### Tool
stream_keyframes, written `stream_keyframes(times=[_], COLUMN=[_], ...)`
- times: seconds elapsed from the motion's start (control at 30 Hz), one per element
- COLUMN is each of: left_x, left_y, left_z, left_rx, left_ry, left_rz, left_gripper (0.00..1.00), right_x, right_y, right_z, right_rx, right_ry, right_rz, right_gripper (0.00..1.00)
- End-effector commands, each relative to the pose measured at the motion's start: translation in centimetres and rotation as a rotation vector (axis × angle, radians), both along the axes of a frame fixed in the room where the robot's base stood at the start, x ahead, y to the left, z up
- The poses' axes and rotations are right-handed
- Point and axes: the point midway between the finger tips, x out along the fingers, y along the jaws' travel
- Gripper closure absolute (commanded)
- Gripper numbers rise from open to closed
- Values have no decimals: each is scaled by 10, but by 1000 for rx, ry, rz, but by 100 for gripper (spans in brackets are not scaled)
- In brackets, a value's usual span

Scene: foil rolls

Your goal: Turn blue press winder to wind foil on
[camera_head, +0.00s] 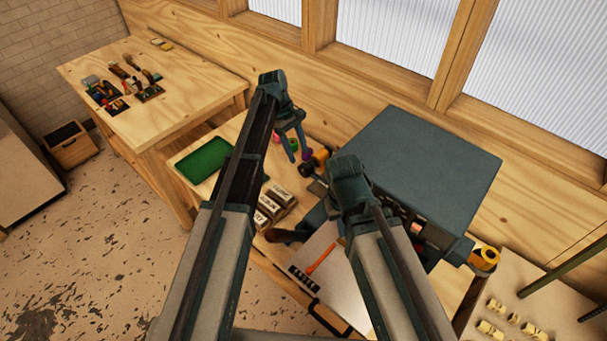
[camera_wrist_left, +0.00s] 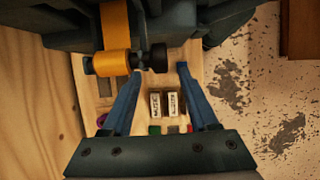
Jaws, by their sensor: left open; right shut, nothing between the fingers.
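The blue press (camera_head: 430,160) is a large dark blue-teal box on the bench. At its left end an orange foil roll (camera_head: 321,157) sits beside a dark round knob (camera_head: 306,170), seemingly the winder. In the left wrist view the orange foil strip (camera_wrist_left: 114,25) runs to a spool, with the black knob (camera_wrist_left: 158,57) to its right. My left gripper (camera_head: 296,150) is open and empty above and left of the knob; in its wrist view the knob appears between and just past the blue fingertips (camera_wrist_left: 159,72). Contact is not visible. My right wrist is before the press; its fingers are hidden.
A second orange roll (camera_head: 486,257) is at the press's right end. A green tray (camera_head: 204,160) and boxes with white labels (camera_head: 272,204) lie on the bench. A side table (camera_head: 160,95) holds tools at the left. Windows and a wooden wall stand behind.

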Motion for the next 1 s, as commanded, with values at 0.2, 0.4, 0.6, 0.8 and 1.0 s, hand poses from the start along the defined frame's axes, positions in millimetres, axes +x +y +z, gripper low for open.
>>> stream_keyframes(times=[0.2,0.4,0.6,0.8,1.0], left_x=[-9,-14,-15,-15,-15], left_y=[-11,-19,-21,-21,-21], left_z=[-40,-60,-63,-62,-63], left_rx=[0,0,-1,0,0], left_ry=[0,0,-1,0,0], left_rz=[0,0,0,0,0], left_gripper=[40,40,40,42,78], right_x=[0,1,1,1,1], right_y=[0,0,0,0,0], right_z=[-40,-60,-64,-63,-63], right_rx=[1,1,1,1,1], right_ry=[-2,-3,-3,-3,-3], right_rz=[1,-1,-2,-2,-2], right_gripper=[100,100,100,100,100])
